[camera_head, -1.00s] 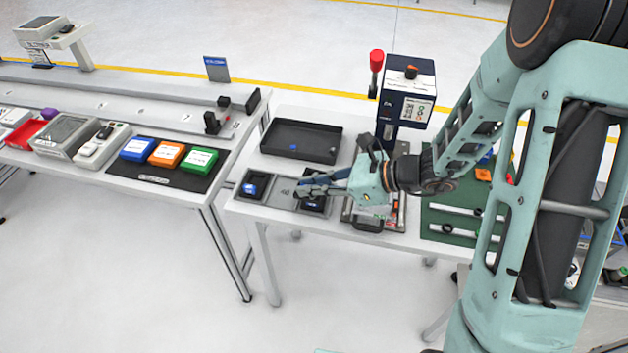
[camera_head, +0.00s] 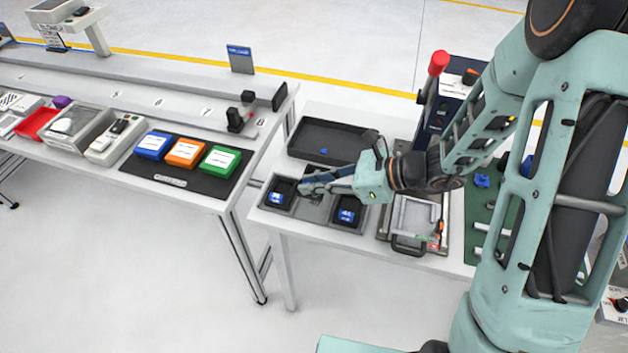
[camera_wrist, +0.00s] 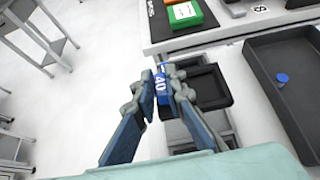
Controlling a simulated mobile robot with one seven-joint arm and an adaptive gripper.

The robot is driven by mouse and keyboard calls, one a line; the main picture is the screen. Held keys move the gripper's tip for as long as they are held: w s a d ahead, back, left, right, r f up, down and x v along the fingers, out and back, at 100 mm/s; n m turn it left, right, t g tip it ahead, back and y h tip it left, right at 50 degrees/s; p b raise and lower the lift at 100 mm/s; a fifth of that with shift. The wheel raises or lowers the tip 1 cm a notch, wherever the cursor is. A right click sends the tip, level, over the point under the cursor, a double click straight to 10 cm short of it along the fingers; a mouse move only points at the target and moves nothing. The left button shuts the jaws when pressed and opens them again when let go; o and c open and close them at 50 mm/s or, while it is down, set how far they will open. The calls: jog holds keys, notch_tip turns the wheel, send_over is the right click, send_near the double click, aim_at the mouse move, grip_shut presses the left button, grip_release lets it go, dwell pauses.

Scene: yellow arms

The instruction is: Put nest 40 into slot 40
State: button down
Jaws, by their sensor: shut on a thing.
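Nest 40, a small blue piece with a white "40" (camera_wrist: 161,86), is between the fingertips of my gripper (camera_wrist: 163,78) in the wrist view. My gripper (camera_head: 306,187) is shut on it, above the left part of a grey holder with a row of compartments (camera_head: 312,208). In the head view the fingers mostly hide the held piece. The left compartment has a blue numbered piece (camera_head: 276,198); the right one has another (camera_head: 346,215). The middle compartment is partly covered by my gripper. A dark compartment (camera_wrist: 210,88) shows beside the fingers in the wrist view.
A large black tray (camera_head: 318,150) with a small blue disc (camera_head: 323,151) lies behind the holder. A press with a red-knobbed lever (camera_head: 438,64) stands to the right. Blue, orange and green boxes (camera_head: 220,160) sit on the left table. A gap separates the tables.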

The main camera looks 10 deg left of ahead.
jog(key=shift+f+b, duration=2.6)
jog(key=shift+f, duration=0.7)
jog(key=shift+f+b, duration=0.5)
jog(key=c, duration=1.9)
grip_release()
jog(key=shift+d, duration=0.1)
jog(key=v, duration=1.2)
jog(key=shift+w, duration=0.1)
